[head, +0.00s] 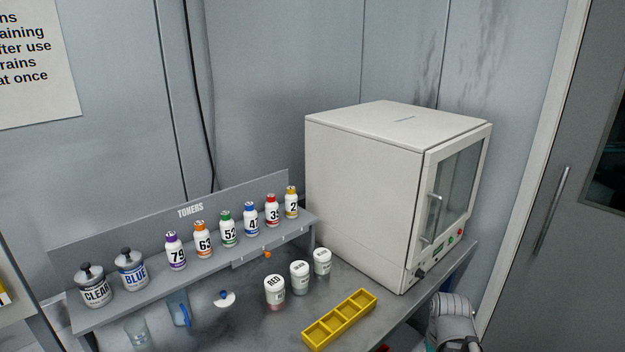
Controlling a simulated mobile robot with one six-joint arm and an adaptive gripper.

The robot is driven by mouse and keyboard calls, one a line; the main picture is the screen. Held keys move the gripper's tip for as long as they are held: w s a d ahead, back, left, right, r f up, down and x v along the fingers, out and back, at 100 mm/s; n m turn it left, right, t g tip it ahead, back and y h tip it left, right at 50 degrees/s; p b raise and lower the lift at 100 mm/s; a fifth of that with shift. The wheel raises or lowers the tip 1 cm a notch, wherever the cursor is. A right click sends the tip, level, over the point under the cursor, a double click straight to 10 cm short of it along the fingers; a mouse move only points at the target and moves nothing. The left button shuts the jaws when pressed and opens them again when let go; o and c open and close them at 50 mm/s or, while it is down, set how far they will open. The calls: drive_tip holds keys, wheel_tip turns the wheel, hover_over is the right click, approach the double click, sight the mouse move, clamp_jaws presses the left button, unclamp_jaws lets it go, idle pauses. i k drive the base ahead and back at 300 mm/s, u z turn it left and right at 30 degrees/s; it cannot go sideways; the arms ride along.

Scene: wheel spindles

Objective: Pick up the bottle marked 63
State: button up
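The bottle marked 63 (203,243) is small and white with an orange band near its top. It stands upright on the grey shelf (142,296) labelled TONERS, in a row of similar bottles. The purple-banded bottle marked 79 (176,254) stands close on its left. The green-banded bottle marked 52 (228,231) stands close on its right. My gripper is not in view, and nothing covers the front of the bottle marked 63.
Blue- (250,220), red- (272,212) and yellow-banded (291,204) bottles continue the row rightward. CLEAR (94,289) and BLUE (131,272) jars stand left. Below are a RED jar (275,293), a yellow tray (326,329) and a glass beaker (138,334). A white cabinet (363,187) stands right.

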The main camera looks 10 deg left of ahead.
sight(201, 234)
drive_tip(key=u, duration=1.45)
